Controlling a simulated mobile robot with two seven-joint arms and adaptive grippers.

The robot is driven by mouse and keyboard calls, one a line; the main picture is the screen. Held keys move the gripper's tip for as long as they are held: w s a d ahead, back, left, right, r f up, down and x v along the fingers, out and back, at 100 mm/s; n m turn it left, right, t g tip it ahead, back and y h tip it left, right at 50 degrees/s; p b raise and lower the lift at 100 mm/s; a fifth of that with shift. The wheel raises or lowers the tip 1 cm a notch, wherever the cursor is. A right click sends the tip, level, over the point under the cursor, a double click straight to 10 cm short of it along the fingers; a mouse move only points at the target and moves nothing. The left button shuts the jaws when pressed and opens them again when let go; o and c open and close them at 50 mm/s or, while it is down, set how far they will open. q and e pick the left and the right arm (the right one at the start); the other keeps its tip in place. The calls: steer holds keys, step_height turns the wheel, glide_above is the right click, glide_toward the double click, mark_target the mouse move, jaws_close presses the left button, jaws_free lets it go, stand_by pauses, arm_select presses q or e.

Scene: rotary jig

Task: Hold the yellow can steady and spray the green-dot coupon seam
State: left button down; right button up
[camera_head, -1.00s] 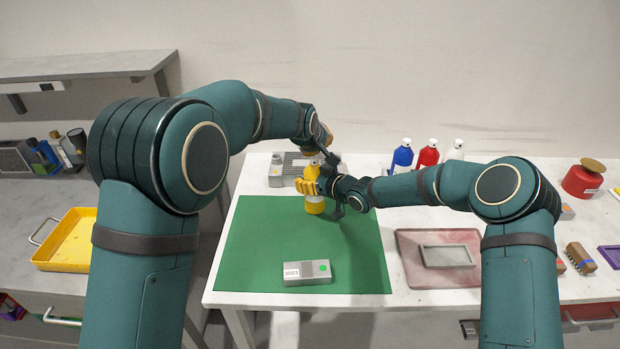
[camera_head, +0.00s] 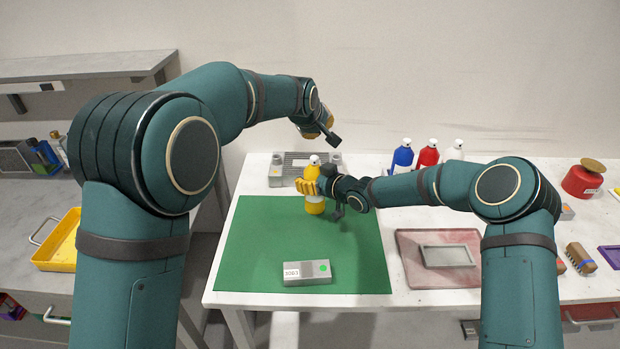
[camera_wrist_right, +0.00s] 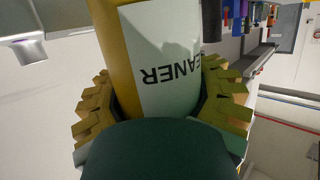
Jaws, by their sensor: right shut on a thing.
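The yellow can (camera_head: 315,207) stands upright near the back of the green mat (camera_head: 250,235), its white top showing. My right gripper (camera_head: 308,187) is shut around the can's body. In the right wrist view, the can (camera_wrist_right: 110,45) sits between the yellow fingers, and its white label reads "...EANER". I cannot tell whether its base touches the mat. My left gripper (camera_head: 327,133) is above and behind the can, apart from it; its finger opening is unclear. The grey coupon (camera_head: 307,273) with a green dot and a white label lies near the mat's front edge.
A grey rack (camera_head: 276,178) stands behind the can. Blue (camera_head: 402,157), red (camera_head: 428,155) and white (camera_head: 455,151) bottles stand at the back. A reddish tray (camera_head: 412,262) lies right of the mat. The mat around the coupon is clear.

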stand_by(0.4)
steer(key=o, duration=1.5)
steer(key=v, duration=1.2)
steer(key=shift+r, duration=0.1)
